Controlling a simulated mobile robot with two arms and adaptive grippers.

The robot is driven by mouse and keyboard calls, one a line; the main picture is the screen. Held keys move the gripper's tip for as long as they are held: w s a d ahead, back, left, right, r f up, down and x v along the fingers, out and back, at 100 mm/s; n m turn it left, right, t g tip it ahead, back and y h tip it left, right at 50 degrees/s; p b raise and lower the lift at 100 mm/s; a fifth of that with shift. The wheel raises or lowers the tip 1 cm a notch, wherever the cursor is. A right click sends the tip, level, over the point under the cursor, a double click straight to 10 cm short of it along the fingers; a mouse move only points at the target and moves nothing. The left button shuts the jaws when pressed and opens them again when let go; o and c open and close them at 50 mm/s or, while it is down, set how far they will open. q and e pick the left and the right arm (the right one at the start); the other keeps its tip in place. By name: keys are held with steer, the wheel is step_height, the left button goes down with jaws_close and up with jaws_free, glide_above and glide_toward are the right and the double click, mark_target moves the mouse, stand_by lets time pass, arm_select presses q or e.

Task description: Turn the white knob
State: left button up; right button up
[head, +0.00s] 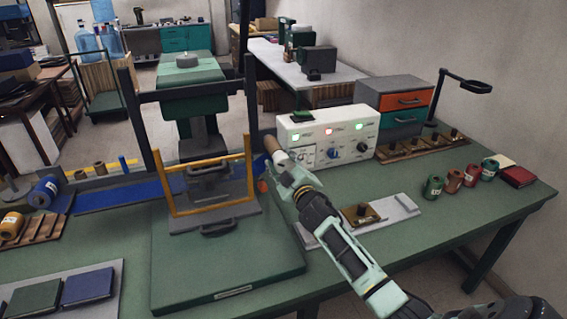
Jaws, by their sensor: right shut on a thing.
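A white control box (325,138) stands on the green bench, with a row of green and red lights. Below them are a blue knob (333,154) and a dark knob (362,148). The left part of the panel, where a pale knob seems to sit, is partly covered by my right gripper and hard to make out. My right gripper (276,162) reaches up from the lower right to just left of the box front. It is shut on a tan cylindrical piece (271,144) that sticks up at its tip. My left gripper is not in view.
A press with a yellow frame (167,185) stands close on the left. A grey plate (402,208) with a brass piece lies in front of the box. Drawers (402,100), a wooden tray (420,146), a lamp (466,84) and several spools (453,181) are on the right.

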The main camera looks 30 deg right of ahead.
steer(key=shift+d+r, duration=0.15)
steer(key=shift+r, duration=0.15)
steer(key=o, duration=1)
steer(key=shift+o, duration=0.5)
steer(key=shift+f, duration=0.1)
steer(key=shift+f, duration=0.1)
steer(key=shift+s+a, duration=0.2)
steer(key=shift+s, duration=0.25)
steer(key=v, duration=1.1)
